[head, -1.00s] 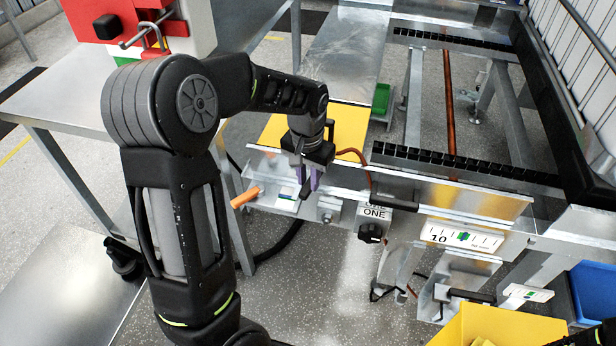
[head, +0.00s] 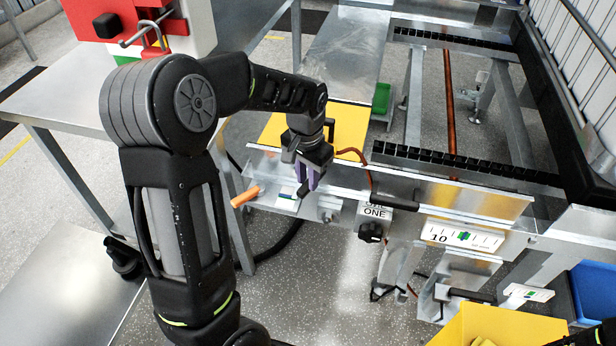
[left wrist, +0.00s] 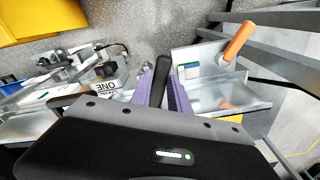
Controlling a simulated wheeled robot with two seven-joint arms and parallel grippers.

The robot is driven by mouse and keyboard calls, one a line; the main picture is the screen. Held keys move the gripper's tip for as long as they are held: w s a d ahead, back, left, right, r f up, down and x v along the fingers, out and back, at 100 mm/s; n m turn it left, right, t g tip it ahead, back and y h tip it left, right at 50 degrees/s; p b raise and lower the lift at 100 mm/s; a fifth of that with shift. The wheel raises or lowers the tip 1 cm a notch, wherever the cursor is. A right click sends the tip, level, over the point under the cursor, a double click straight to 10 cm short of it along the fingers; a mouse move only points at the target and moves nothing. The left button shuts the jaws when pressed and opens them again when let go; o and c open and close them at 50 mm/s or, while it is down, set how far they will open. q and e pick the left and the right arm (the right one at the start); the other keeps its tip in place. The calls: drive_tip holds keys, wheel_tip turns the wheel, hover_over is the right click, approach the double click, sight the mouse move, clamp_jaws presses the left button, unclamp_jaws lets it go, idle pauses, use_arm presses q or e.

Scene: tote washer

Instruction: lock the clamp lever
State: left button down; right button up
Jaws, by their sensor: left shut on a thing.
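My left gripper (head: 307,182) has purple fingers and is down at the front rail of the metal frame. Its fingers are shut on a black lever handle, the clamp lever, which shows between them in the left wrist view (left wrist: 160,78). In the head view the fingers mostly hide the lever. An orange handle (head: 245,196) sticks out to the left of the gripper, apart from it; it also shows in the left wrist view (left wrist: 238,40).
A black knob (head: 371,232) sits under a label reading ONE (head: 375,212), right of the gripper. A scale plate marked 10 (head: 462,236) is farther right. A yellow bin (head: 490,325) stands at the lower right. A reddish hose (head: 366,170) runs behind the rail.

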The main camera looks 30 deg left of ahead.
use_arm(q)
drive_tip(key=shift+d, duration=0.1)
drive_tip(key=c, duration=1.2)
unclamp_jaws()
drive_tip(key=shift+c, duration=0.2)
drive_tip(key=shift+r, duration=0.1)
wheel_tip(320, 180, up, 8)
drive_tip(key=shift+s+f+p, duration=0.2)
drive_tip(key=shift+p, duration=0.25)
